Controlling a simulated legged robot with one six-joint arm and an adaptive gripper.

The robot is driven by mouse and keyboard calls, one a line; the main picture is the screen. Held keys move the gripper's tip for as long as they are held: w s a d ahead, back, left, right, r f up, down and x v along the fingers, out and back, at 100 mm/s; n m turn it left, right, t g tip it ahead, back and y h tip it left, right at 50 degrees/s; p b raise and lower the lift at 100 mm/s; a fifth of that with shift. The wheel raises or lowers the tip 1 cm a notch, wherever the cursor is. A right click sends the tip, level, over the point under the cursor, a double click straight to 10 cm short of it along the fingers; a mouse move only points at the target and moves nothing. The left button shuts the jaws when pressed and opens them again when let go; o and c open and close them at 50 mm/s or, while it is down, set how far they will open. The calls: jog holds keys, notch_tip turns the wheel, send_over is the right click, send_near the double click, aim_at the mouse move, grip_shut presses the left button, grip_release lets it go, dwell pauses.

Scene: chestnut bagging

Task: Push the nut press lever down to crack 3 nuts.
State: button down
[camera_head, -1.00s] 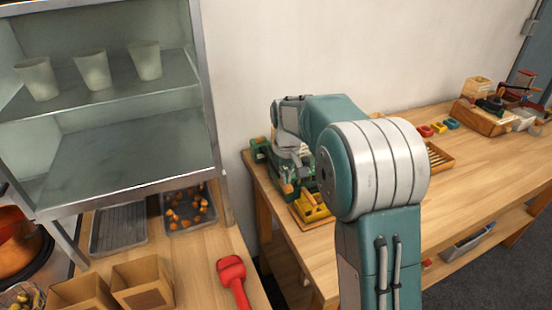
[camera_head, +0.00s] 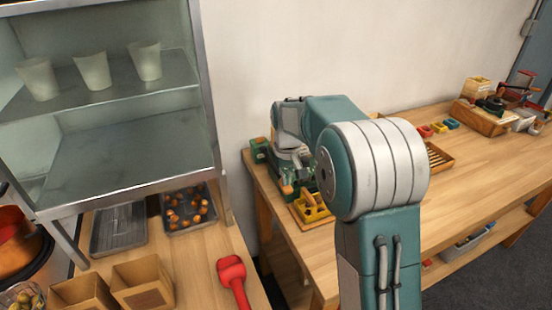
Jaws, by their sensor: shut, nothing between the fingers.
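A green bench device (camera_head: 259,150), which looks like the nut press, stands at the left end of the right-hand wooden table. My gripper (camera_head: 299,172) is over it, pointing down, shut with nothing seen between its fingers. My arm hides much of the device. I cannot make out the lever or tell whether the fingers touch it. Nuts inside the press cannot be seen. Several brown nuts (camera_head: 188,206) lie in a dark tray (camera_head: 170,228) on the left-hand counter.
A yellow-and-wood box (camera_head: 312,207) sits in front of the green device. A metal shelf (camera_head: 140,97) with three cups rises at left. Two open cardboard boxes (camera_head: 143,285) and a red-headed tool (camera_head: 232,272) are on the left counter. A crank device (camera_head: 490,108) stands far right.

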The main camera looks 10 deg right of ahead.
notch_tip(320, 180, up, 8)
jog(key=shift+w+a+r, duration=0.15)
jog(key=shift+w, duration=0.25)
jog(key=shift+r, duration=0.1)
dwell(0.5)
notch_tip(320, 180, up, 5)
jog(key=shift+f, duration=0.1)
dwell(0.4)
jog(key=s+r+m+t, duration=0.1)
jog(key=s+r+t, duration=0.25)
jog(key=s, duration=1.25)
jog(key=s+f+t, duration=0.1)
jog(key=s+f, duration=0.2)
jog(key=s, duration=0.4)
jog(key=s+f+m+t, duration=0.1)
jog(key=s+f, duration=0.2)
jog(key=s, duration=0.5)
jog(key=shift+f, duration=0.3)
